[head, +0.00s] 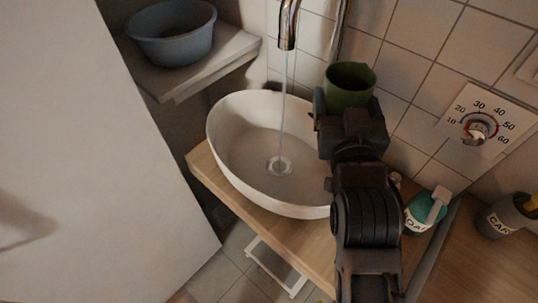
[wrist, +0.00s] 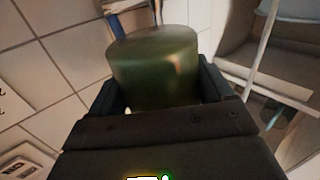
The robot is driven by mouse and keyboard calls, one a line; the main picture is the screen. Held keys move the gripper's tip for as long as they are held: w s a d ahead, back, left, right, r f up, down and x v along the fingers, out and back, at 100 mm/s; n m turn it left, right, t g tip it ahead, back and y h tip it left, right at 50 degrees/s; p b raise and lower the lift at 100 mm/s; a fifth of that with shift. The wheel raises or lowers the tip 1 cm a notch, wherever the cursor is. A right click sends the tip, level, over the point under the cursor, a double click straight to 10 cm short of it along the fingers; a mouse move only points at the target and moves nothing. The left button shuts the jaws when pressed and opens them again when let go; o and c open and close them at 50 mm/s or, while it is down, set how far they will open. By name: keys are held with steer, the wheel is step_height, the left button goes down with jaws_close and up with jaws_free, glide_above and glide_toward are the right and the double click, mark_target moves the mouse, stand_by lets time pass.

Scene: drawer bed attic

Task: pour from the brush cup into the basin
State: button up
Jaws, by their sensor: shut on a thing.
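The green brush cup (head: 349,84) is upright or nearly so in the head view, above the right rim of the white oval basin (head: 245,160). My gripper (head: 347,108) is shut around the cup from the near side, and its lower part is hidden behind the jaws. In the wrist view the green cup (wrist: 155,65) sits between the two dark fingers (wrist: 160,90). I cannot see what is inside the cup. A thin stream of water falls from the chrome tap (head: 289,25) to the basin's drain.
A grey-blue bowl (head: 171,45) stands on a shelf at upper left. A teal soap bottle (head: 422,212) is right of my arm, and a dark labelled cup (head: 503,217) is farther right. A dial (head: 476,128) is on the tiled wall. A large pale panel (head: 85,150) fills the left.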

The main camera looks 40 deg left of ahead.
steer(key=shift+s+a+r+n, duration=0.3)
steer(key=shift+r+n, duration=0.1)
steer(key=shift+n, duration=0.5)
steer(key=shift+a+f+b, duration=0.1)
steer(key=shift+f+b, duration=0.1)
steer(key=shift+b, duration=0.1)
steer(key=shift+s+a+f+n+y+b, duration=0.25)
steer(key=shift+s+a+n+y+b, duration=0.05)
steer(key=shift+n, duration=0.7)
steer(key=shift+s+a+r+n+p, duration=0.3)
steer(key=shift+r+n, duration=0.25)
steer(key=shift+n, duration=0.15)
steer(key=n, duration=0.2)
steer(key=s+a+f+n, duration=0.1)
steer(key=n, duration=0.1)
steer(key=shift+t+y, duration=0.3)
steer(key=shift+f+n+y+p, duration=0.25)
steer(key=shift+n+p, duration=0.3)
steer(key=shift+n, duration=0.4)
steer(key=shift+f+n+y+p, duration=0.15)
steer(key=shift+f+n+p, duration=0.15)
steer(key=shift+n+p, duration=0.45)
steer(key=shift+a+f+n+b, duration=0.1)
steer(key=shift+f+n+b, duration=0.25)
steer(key=shift+b, duration=0.2)
